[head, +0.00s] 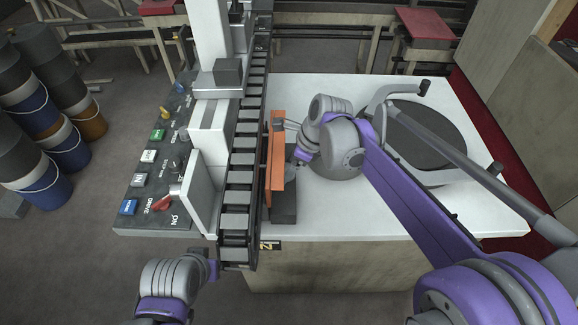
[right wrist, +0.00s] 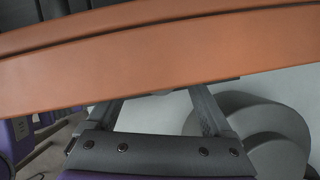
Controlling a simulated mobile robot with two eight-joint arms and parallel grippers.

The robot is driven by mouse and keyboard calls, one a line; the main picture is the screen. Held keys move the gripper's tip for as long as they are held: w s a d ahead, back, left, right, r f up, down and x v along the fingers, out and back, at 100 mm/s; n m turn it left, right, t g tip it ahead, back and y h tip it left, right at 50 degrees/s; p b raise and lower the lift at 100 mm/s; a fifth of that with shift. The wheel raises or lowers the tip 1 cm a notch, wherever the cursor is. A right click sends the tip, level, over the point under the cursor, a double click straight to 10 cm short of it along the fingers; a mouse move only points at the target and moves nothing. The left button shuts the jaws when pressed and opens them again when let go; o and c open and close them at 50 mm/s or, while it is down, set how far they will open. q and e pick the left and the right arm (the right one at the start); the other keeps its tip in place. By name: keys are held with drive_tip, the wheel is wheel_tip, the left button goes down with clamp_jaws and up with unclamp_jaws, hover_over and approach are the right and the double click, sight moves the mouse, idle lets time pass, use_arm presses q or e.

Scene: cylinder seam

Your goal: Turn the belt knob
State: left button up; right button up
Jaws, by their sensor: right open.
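The control panel (head: 133,215) lies left of the belt (head: 240,180) in the head view. It carries a red knob (head: 163,203) near lettering that reads DRIVE and ON, a yellow knob (head: 165,115) and several coloured buttons. I cannot tell which knob is labelled for the belt. My right gripper (head: 291,140) is right of the belt, at an orange bar (head: 275,165), far from the panel. In the right wrist view its fingers (right wrist: 153,108) are apart, with the orange bar (right wrist: 160,62) across their tips. My left gripper (head: 211,264) is low, near the panel's front edge; its jaws are unclear.
A white upright plate (head: 200,195) and a white column (head: 208,40) stand between the panel and the belt. A round dark plate (head: 425,140) with a grey handle is on the white table (head: 480,190). Barrels (head: 30,165) stand at the left.

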clamp_jaws()
idle(0.5)
drive_tip(key=shift+n, duration=0.3)
drive_tip(key=n+g, duration=0.1)
drive_tip(key=n, duration=0.2)
drive_tip(key=shift+w+g, duration=0.15)
drive_tip(key=shift+g, duration=0.15)
drive_tip(key=shift+n+g, duration=0.7)
drive_tip(key=shift+n, duration=1.3)
